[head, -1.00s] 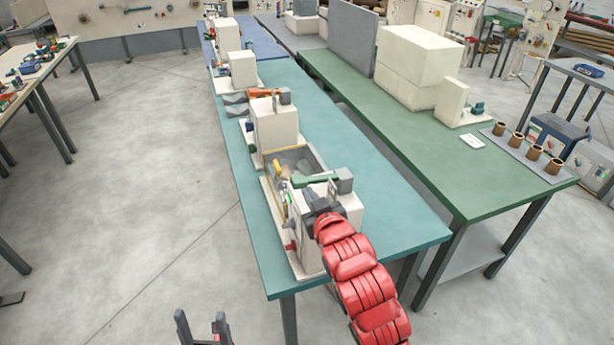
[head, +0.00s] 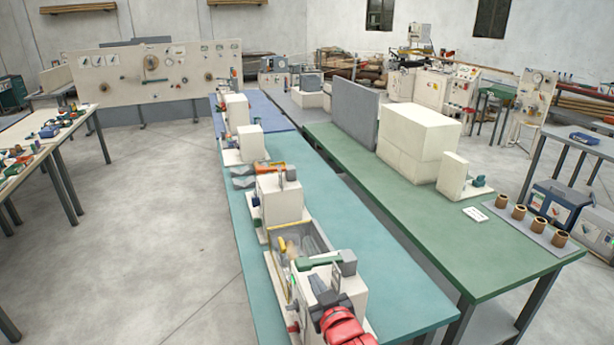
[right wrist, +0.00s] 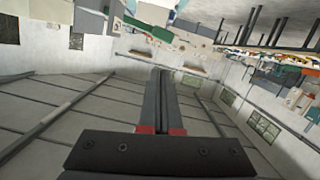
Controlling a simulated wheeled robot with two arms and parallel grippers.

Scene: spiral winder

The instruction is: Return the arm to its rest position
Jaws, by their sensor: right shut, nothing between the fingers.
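My right arm is red and comes in at the bottom of the head view. Its dark right gripper (head: 326,294) shows in front of the nearest white machine (head: 350,283), overlapping it in the picture. I cannot tell whether they touch. In the right wrist view the two dark fingers of the right gripper (right wrist: 165,75) lie together, shut with nothing between them. That view is upside down, with ceiling behind the fingers. My left gripper is not in view.
The white machine stands on a long teal table (head: 385,290) with other white machines behind it. A green table (head: 500,260) on the right bears white boxes (head: 420,135) and several brown cups (head: 519,211). Grey floor (head: 150,230) to the left is clear.

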